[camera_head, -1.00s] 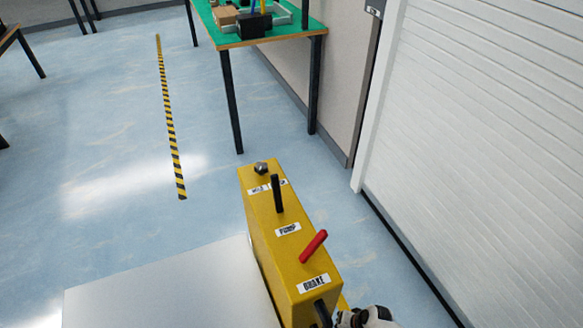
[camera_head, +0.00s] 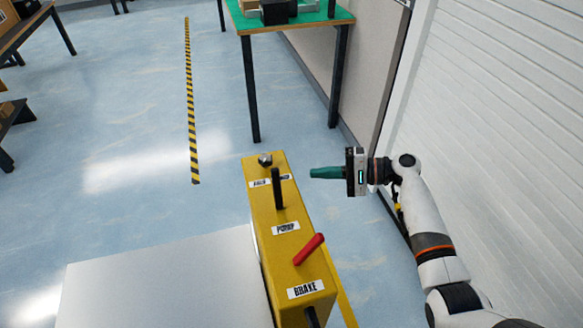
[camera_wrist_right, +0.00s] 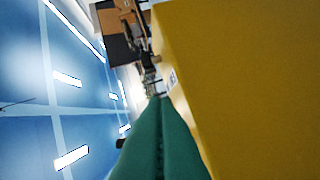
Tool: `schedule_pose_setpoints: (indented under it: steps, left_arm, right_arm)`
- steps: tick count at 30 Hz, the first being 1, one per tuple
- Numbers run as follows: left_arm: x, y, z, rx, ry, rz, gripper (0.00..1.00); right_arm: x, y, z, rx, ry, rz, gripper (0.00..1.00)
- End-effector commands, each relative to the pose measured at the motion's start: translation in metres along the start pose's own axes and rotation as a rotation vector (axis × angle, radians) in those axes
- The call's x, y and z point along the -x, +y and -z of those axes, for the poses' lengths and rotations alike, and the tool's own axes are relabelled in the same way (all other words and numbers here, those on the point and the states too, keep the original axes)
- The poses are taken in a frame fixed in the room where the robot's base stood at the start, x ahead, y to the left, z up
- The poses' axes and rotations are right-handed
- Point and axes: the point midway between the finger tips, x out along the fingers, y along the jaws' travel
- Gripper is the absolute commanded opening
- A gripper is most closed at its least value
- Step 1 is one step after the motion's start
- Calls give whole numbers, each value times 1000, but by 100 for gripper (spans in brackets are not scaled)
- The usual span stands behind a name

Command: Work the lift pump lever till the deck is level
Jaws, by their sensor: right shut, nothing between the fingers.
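The yellow lift housing (camera_head: 295,248) stands in the middle of the head view, with PUMP and BRAKE labels on top. The black pump lever (camera_head: 278,188) stands up behind the PUMP label. A red lever (camera_head: 309,249) is tilted by the BRAKE label. The grey deck (camera_head: 165,285) lies left of the housing; I cannot tell whether it is level. My right gripper (camera_head: 318,172) has green fingers and is shut and empty. It is to the right of the pump lever, apart from it. In the wrist view the shut fingers (camera_wrist_right: 160,140) are beside the yellow housing (camera_wrist_right: 240,80). My left gripper is not in view.
A silver knob (camera_head: 265,159) is at the housing's far end. A green-topped table (camera_head: 320,17) stands behind it. A white slatted shutter (camera_head: 500,130) is on the right.

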Motion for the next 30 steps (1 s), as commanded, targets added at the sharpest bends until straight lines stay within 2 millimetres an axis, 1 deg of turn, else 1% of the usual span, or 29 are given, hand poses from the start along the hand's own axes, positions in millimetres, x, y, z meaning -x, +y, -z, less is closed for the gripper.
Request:
schedule_pose_setpoints:
  steps: [1,3,6,15,18,20,23,30]
  left_arm:
    - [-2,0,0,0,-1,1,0]
    - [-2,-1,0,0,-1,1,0]
    - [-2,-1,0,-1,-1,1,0]
    - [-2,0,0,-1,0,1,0]
    - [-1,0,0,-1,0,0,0]
    - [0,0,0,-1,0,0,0]
    - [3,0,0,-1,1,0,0]
    - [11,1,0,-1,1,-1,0]
  right_arm:
    - [2,16,5,17,31,-25,0]
    - [5,30,10,31,64,-47,0]
    - [7,40,15,40,87,-63,0]
    - [7,42,15,39,88,-65,0]
    - [4,42,16,39,89,-65,0]
    - [-2,43,16,39,89,-66,0]
    - [-16,44,18,39,90,-65,0]
    - [-67,48,23,37,91,-67,0]
